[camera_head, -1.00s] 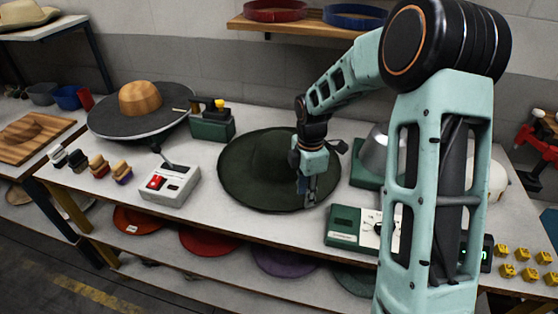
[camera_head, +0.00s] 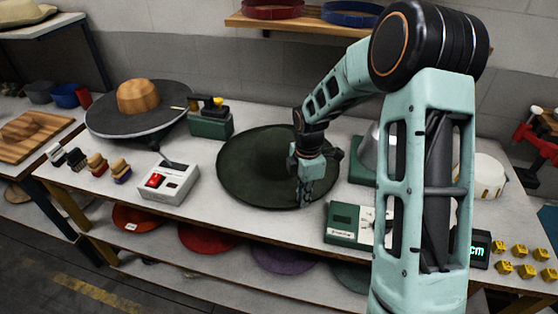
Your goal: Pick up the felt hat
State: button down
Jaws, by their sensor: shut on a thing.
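The felt hat (camera_head: 248,165) is dark green with a wide round brim and a low crown. It lies on the grey worktable (camera_head: 215,225) in the middle of the camera_head view. My gripper (camera_head: 305,198) points down at the front right part of the brim. It is shut on the brim's edge there. The hat looks flat on or very close to the table; I cannot tell whether any of it is lifted. My arm covers part of the table to the right of the hat.
Left of the hat stand a control box with a red switch (camera_head: 168,183) and a round dark platform with a wooden hat block (camera_head: 138,96). A green-based device (camera_head: 210,122) is behind left. A green and white box (camera_head: 347,225) sits close to the right. Several yellow cubes (camera_head: 520,250) lie far right.

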jog(key=shift+r, duration=0.45)
notch_tip(320, 180, up, 2)
jog(key=shift+w+r, duration=0.1)
jog(key=shift+r, duration=0.15)
jog(key=s+d+r, duration=0.6)
jog(key=s+r, duration=0.3)
jog(key=s, duration=0.3)
jog(key=shift+s+d+r+b, duration=0.25)
jog(key=shift+d+r+b, duration=0.1)
jog(key=shift+b, duration=0.1)
jog(key=c, duration=2.6)
grip_release()
grip_shut()
